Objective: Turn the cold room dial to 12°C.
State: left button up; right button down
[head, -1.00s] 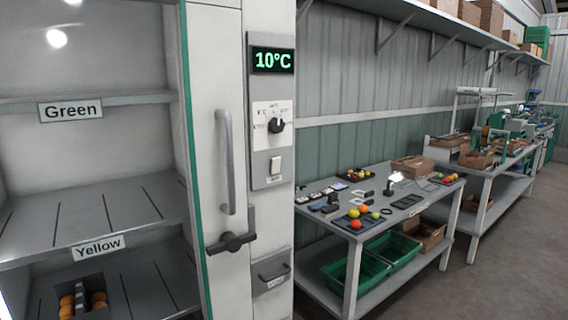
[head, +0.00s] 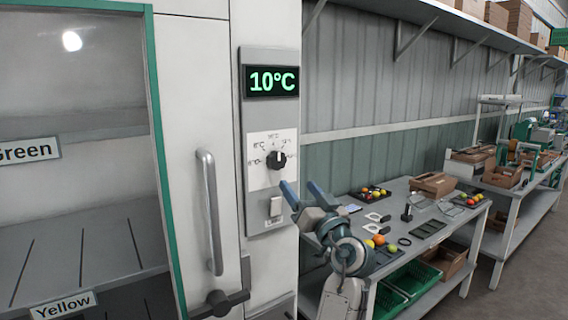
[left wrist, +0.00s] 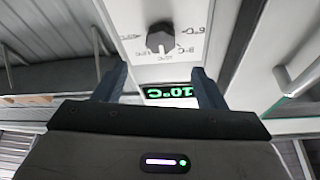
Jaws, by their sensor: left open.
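The cold room dial (head: 276,159) is a black knob on a white scale plate on the grey control panel. The display (head: 271,82) above it reads 10°C in green. In the left wrist view the dial (left wrist: 160,38) appears upside down beyond the fingers, with the display (left wrist: 168,91) between them. My left gripper (head: 302,193) is open and empty, just below and to the right of the dial, apart from it. It also shows in the left wrist view (left wrist: 160,84). My right gripper is not in view.
A light switch (head: 276,207) sits below the dial. The cold room door handle (head: 210,212) stands out left of the panel. A worktable (head: 470,222) with tomatoes and tools is to the right, with green crates (head: 412,280) below.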

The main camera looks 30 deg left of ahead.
aim_at(279, 161)
pick_arm(q)
jog(key=p+x, duration=0.5)
jog(key=x, duration=0.5)
jog(key=shift+s, duration=0.15)
jog(key=shift+a, duration=0.1)
jog(key=shift+c, duration=0.4)
jog(key=c, duration=0.9)
